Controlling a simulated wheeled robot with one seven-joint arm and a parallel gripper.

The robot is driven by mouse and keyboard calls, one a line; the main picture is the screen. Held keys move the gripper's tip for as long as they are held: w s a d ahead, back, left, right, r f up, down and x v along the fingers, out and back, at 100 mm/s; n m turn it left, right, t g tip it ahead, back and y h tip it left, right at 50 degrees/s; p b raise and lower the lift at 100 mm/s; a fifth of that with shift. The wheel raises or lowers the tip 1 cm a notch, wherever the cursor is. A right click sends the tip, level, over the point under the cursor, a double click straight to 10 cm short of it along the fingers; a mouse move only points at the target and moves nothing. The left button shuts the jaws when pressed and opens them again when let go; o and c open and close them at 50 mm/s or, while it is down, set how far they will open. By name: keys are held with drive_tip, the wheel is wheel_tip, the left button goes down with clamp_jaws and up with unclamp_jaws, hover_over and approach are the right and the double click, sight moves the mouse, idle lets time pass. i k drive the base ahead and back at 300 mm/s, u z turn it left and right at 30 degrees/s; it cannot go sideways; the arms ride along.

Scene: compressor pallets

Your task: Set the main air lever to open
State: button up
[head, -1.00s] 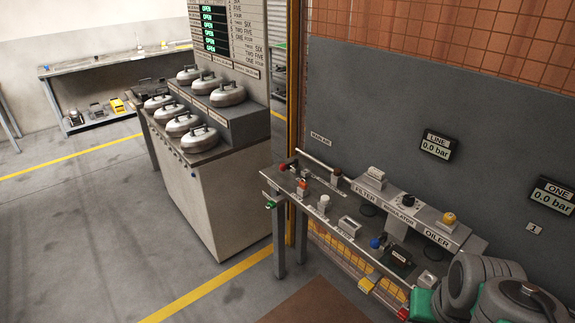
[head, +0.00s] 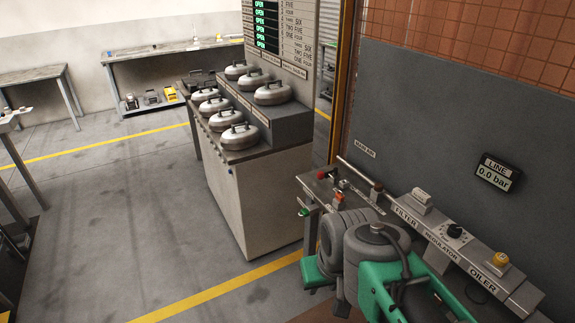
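The MAIN AIR label (head: 365,151) is on the dark wall panel above the left end of the grey bench (head: 310,184). Below it, a silver bar (head: 356,170) slants along the back of the bench and ends near a brown knob (head: 376,192). A red-tipped fitting (head: 321,175) is at the bench's left end. I cannot tell which of these is the main air lever, nor its setting. My arm, grey and green, crosses in front of the bench and hides its middle.
The LINE gauge (head: 497,173) reads 0.0 bar. The filter, regulator and oiler unit (head: 438,238) runs along the bench to the right. A cabinet (head: 245,190) with several round lidded pots stands left of the bench. The floor (head: 130,220) farther left is mostly open.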

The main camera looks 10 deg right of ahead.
sight(321, 175)
drive_tip(key=i, duration=1.05)
drive_tip(key=z, duration=0.6)
